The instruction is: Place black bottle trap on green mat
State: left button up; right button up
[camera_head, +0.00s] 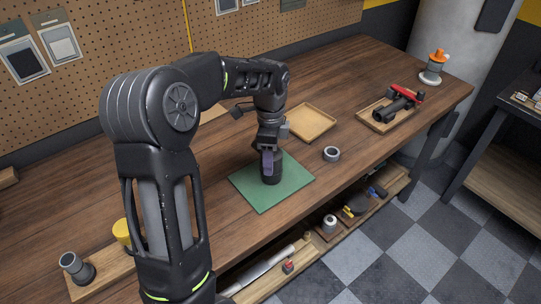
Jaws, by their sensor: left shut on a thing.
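The green mat (294,184) lies flat near the front edge of the wooden bench. The black bottle trap (271,179) is over the middle of the mat, roughly upright, partly hidden by my gripper. Its lower end looks to be at or very close to the mat; I cannot tell whether it touches. My left gripper (268,159) comes down from above and is shut on the black bottle trap. My right gripper does not show.
An empty wooden tray (311,121) stands behind the mat. A grey ring (331,154) lies right of it. A tray with black and red tools (391,110) and an orange-topped part (434,66) are farther right.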

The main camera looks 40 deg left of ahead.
pick_arm(q)
jog(key=shift+f, duration=0.15)
jog(key=o, duration=1.5)
notch_tip(320, 180, up, 12)
jog(key=shift+r, duration=0.2)
